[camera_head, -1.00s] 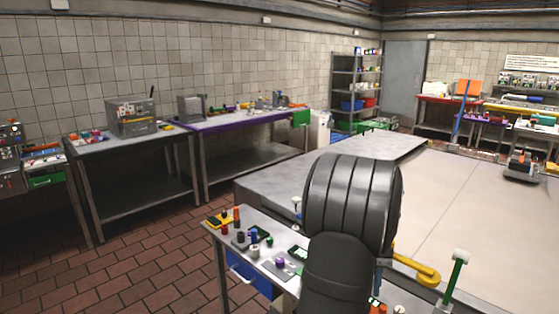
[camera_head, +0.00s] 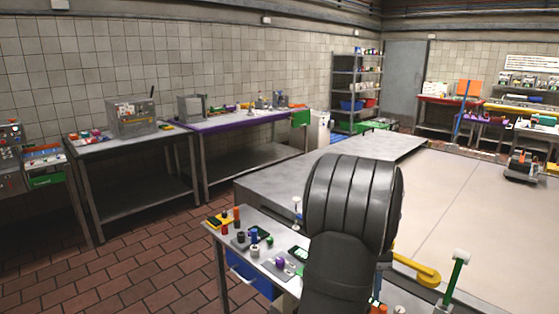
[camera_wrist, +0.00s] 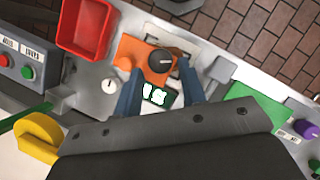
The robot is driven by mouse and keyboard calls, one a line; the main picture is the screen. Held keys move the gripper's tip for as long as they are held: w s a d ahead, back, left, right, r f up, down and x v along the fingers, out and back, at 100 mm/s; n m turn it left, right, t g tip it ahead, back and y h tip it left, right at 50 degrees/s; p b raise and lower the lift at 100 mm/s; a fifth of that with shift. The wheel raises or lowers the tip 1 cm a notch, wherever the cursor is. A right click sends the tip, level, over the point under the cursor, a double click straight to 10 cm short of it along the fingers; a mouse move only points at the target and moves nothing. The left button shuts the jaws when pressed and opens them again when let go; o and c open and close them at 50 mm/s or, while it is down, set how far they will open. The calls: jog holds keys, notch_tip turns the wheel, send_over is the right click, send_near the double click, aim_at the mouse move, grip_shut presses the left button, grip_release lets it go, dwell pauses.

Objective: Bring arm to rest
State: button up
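My arm rises in the middle right of the head view as a thick black ribbed link, and it hides my gripper there. In the wrist view my gripper (camera_wrist: 160,72) shows two blue fingers set well apart, with nothing held between them. The fingers point toward an orange panel (camera_wrist: 133,50) with a black knob (camera_wrist: 160,61). A green display with white digits (camera_wrist: 155,96) shows between the fingers. Whether the fingers touch the panel cannot be told.
In the wrist view, a red bin (camera_wrist: 87,27) is upper left, a grey button box (camera_wrist: 27,62) far left, a yellow part (camera_wrist: 38,137) lower left, and a green plate (camera_wrist: 240,92) right. The head view shows the small workbench (camera_head: 222,238) and open brick floor (camera_head: 140,262) to its left.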

jog(key=a+v, duration=0.1)
jog(key=v, duration=1.4)
jog(key=x, duration=1.2)
jog(key=d+x, duration=0.1)
jog(key=x, duration=0.4)
jog(key=shift+s+f, duration=0.25)
jog(key=shift+f, duration=0.1)
jog(key=shift+w+a+r+n+h, duration=0.15)
jog(key=shift+n+h, duration=0.35)
jog(key=shift+n, duration=0.6)
jog(key=d+v, duration=0.1)
jog(key=v, duration=1.6)
jog(key=s+r+m+t, duration=0.2)
jog(key=s+m+t, duration=0.2)
jog(key=m, duration=0.5)
jog(key=s, duration=0.2)
jog(key=shift+s+a+r, duration=0.2)
jog(key=shift+s+r, duration=0.2)
